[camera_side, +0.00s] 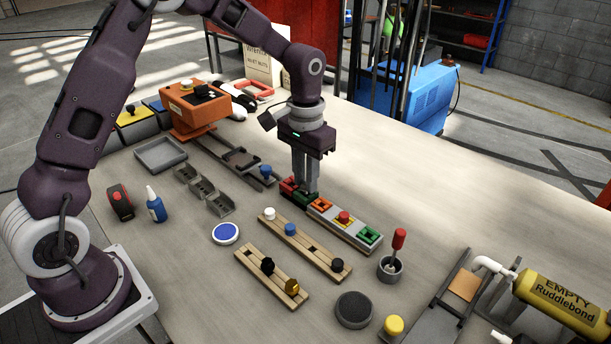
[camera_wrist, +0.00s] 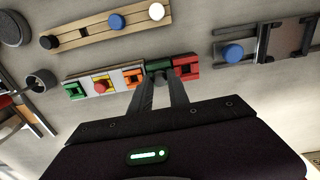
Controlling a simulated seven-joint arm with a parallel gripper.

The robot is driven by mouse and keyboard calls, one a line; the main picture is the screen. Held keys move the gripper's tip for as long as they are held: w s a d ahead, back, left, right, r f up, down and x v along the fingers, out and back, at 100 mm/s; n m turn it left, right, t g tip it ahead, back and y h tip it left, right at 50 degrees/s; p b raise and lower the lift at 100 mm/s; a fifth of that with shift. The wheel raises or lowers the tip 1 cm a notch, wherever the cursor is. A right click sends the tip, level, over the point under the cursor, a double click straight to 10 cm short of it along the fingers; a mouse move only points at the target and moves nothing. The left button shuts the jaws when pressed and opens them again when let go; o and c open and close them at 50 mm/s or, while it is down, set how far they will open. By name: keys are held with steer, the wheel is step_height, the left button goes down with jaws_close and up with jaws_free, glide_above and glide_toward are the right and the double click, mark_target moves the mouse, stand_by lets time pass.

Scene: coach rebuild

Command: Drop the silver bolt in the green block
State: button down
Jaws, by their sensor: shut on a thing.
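My gripper (camera_side: 306,190) points straight down with its fingertips at a dark green block (camera_side: 302,198). The wrist view also shows my gripper (camera_wrist: 162,80) at this dark green block (camera_wrist: 158,65). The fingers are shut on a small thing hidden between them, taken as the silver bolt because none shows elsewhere. Whether it is above or inside the block's opening I cannot tell. A red block (camera_wrist: 186,66) sits beside the dark green one. A second, brighter green block (camera_side: 368,236) sits at the far end of the grey strip; it also shows in the wrist view (camera_wrist: 76,90).
The grey strip (camera_wrist: 122,77) also holds an orange block (camera_side: 321,206) and a yellow block with a red knob (camera_side: 343,217). Wooden strips with knobs (camera_side: 310,244) lie nearby. A blue knob (camera_side: 266,171) stands on a grey rail behind.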

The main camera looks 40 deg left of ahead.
steer(key=shift+f, duration=0.5)
steer(key=c, duration=0.8)
jaws_free()
steer(key=shift+o, duration=0.2)
steer(key=shift+r, duration=3.05)
